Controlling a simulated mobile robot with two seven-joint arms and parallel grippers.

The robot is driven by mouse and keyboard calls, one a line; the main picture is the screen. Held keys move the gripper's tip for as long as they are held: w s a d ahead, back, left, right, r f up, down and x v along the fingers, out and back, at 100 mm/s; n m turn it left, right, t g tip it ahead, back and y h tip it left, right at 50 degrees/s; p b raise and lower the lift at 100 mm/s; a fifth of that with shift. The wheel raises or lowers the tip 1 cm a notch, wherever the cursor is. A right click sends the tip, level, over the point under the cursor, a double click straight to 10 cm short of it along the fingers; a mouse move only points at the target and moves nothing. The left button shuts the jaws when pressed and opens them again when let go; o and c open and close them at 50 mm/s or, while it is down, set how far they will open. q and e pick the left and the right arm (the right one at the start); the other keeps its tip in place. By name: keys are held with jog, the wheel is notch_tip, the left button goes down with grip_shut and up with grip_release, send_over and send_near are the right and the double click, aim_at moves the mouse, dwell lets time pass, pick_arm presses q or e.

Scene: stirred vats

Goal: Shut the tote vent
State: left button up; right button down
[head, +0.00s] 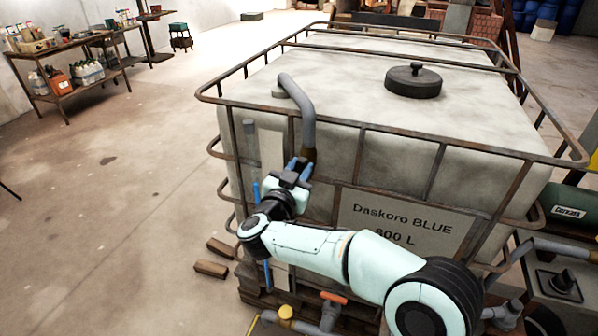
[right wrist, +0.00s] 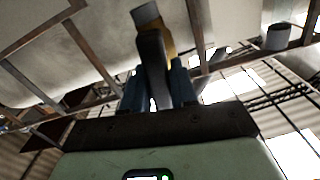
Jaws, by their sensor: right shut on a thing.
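The tote (head: 370,130) is a large off-white tank in a rusty cage, labelled "Daskoro BLUE 800 L". A grey bent vent pipe (head: 303,100) rises from its top near the left corner and hangs over the front edge, ending in a brass-coloured fitting (head: 309,155). My right gripper (head: 300,165) is at this fitting, outside the cage. In the right wrist view, its blue fingers (right wrist: 157,88) are closed around a dark grey lever-like piece (right wrist: 151,62) beside the brass fitting (right wrist: 168,38). The exact vent position is hard to tell. My left gripper is not in view.
A black knobbed lid (head: 413,82) sits on the tote's top. Cage bars (head: 430,175) run close to my right gripper. An orange-handled valve (head: 333,297) is low at the front. A green tank (head: 570,210) stands right. The floor (head: 110,200) at left is mostly clear.

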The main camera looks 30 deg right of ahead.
jog(key=m+b, duration=0.1)
jog(key=m, duration=0.1)
jog(key=m+b, duration=0.2)
jog(key=m, duration=0.1)
jog(key=shift+s+d+f+m, duration=0.1)
jog(key=shift+s+f+m, duration=0.05)
jog(key=shift+f+m, duration=0.15)
jog(key=m+b, duration=0.3)
jog(key=m, duration=0.2)
jog(key=shift+d+f+b, duration=0.1)
jog(key=shift+b, duration=0.3)
jog(key=m+b, duration=0.2)
jog(key=m, duration=0.2)
jog(key=shift+s+f+b, duration=0.1)
jog(key=shift+b, duration=0.2)
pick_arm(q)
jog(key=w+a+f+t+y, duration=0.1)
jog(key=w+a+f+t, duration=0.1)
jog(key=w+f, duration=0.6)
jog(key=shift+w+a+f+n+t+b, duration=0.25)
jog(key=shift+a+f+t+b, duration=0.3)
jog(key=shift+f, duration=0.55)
pick_arm(e)
jog(key=shift+m, duration=0.8)
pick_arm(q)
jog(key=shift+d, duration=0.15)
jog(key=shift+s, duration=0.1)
pick_arm(e)
jog(key=c, duration=1)
grip_release()
